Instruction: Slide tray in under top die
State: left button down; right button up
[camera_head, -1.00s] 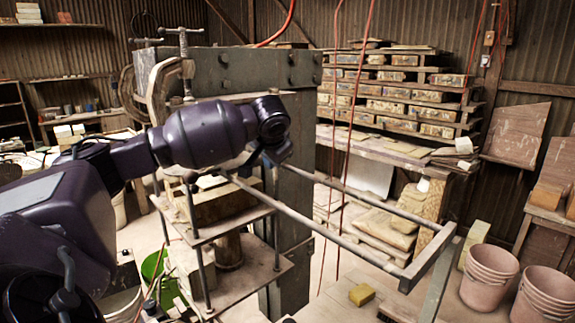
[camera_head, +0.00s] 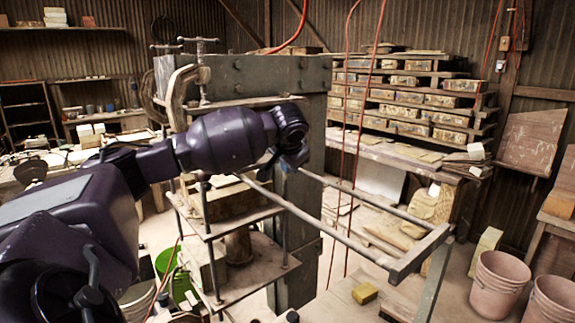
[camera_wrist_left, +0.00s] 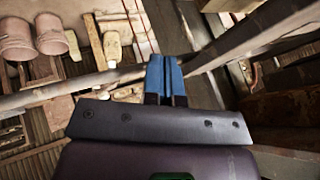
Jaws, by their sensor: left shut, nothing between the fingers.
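The press (camera_head: 240,75) stands in the middle of the head view, with a grey beam on top and steel rods below. A wooden block (camera_head: 235,203) sits on its plate, partly behind my left arm. I cannot clearly tell the tray or the top die apart there. Two metal rails (camera_head: 330,232) run from the press to the lower right and end in a crossbar. My left gripper (camera_head: 275,165) is above the near rail's press end, beside the press. Its blue fingers (camera_wrist_left: 165,78) are shut and empty in the left wrist view. My right gripper is out of view.
A yellow block (camera_head: 364,293) lies below the rails' end. Pink buckets (camera_head: 500,283) stand at the right. A green bucket (camera_head: 170,262) stands left of the press. Red cords (camera_head: 350,150) hang in front of the stacked shelves (camera_head: 415,95).

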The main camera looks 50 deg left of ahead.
pick_arm(q)
jog(key=b+v, duration=0.1)
jog(key=v, duration=0.9)
jog(key=shift+d, duration=0.15)
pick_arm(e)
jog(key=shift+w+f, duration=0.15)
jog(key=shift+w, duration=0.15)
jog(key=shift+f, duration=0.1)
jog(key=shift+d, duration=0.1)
